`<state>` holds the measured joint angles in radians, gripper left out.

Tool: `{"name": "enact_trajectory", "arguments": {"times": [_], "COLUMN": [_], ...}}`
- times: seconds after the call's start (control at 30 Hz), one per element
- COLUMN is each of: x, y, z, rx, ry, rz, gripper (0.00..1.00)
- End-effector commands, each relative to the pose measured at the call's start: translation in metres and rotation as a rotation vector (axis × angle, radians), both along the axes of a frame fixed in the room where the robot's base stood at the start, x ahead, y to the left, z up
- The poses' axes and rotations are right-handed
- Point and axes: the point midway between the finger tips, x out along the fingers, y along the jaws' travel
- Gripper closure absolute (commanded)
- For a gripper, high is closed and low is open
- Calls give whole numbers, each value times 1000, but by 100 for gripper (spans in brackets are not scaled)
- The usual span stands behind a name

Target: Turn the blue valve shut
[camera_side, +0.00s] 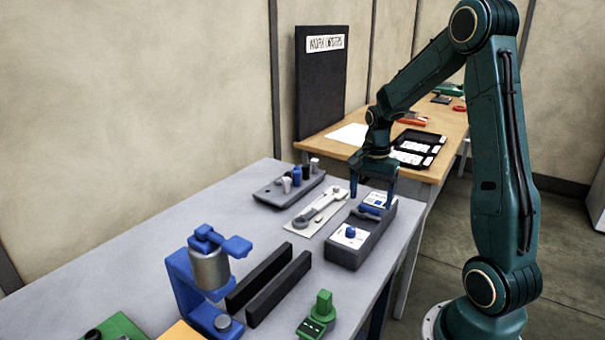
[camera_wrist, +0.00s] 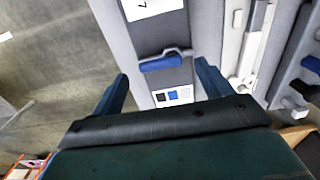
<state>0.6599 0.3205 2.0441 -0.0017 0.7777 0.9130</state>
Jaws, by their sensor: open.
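A dark grey valve box (camera_side: 345,256) stands near the right edge of the grey bench, with white labels on its top. A blue lever (camera_side: 369,209) lies at its far end, and a blue knob (camera_side: 351,232) sits nearer on a white label. I cannot tell for sure which one is the task's valve. My gripper (camera_side: 371,201) points down over the far end, open and empty. In the wrist view the blue lever (camera_wrist: 163,62) lies crosswise between and just ahead of my fingertips (camera_wrist: 164,73); no contact is visible.
A wrench on a pale board (camera_side: 318,212) and a grey tray (camera_side: 268,195) with several pegs lie left of the box. Black rails (camera_side: 258,278), a blue clamp stand (camera_side: 182,285) and a green device (camera_side: 317,318) stand nearer. A wooden table (camera_side: 445,122) is behind.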

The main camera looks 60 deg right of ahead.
Motion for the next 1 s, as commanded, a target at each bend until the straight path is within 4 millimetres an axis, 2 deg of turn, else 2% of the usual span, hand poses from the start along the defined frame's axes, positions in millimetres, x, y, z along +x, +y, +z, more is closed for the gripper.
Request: {"name": "enact_trajectory", "arguments": {"times": [0.2,0.6,0.67,0.83,1.0], "x": [0,0,0,0,0], "y": [0,0,0,0,0], "z": [-20,-25,-25,-25,-24], "rx": [1,0,0,0,0], "ry": [1,0,0,-1,-1], "rz": [0,0,0,0,3], "gripper": [22,22,32,65,67]}}
